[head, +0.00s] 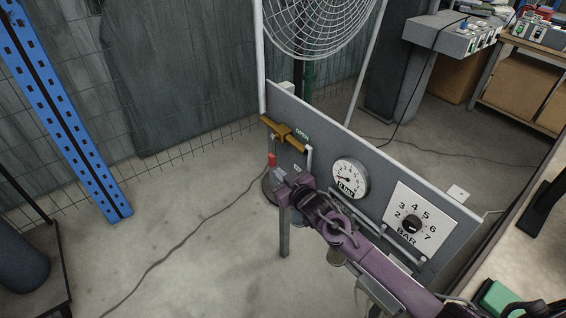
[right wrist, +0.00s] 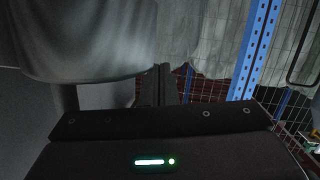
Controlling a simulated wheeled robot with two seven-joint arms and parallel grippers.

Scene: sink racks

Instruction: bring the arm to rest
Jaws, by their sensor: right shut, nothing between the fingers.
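My right arm comes in from the lower right in the head view, in front of a grey panel (head: 318,128). My right gripper (head: 279,175) is at the panel's left end, below a yellow-brown lever handle (head: 284,134) marked OPEN. It is shut and empty. Its closed fingers also show in the right wrist view (right wrist: 161,84), with nothing between them. A small red part (head: 271,160) shows just above the fingertips; I cannot tell whether they touch it. My left gripper is not in view.
The panel carries a round gauge (head: 350,178) and a BAR dial (head: 412,224). A wire-caged fan (head: 318,25) stands behind it. A blue rack post (head: 62,105) is at the left. A bench edge (head: 510,250) is at the right. Open floor (head: 190,240) lies left of the panel.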

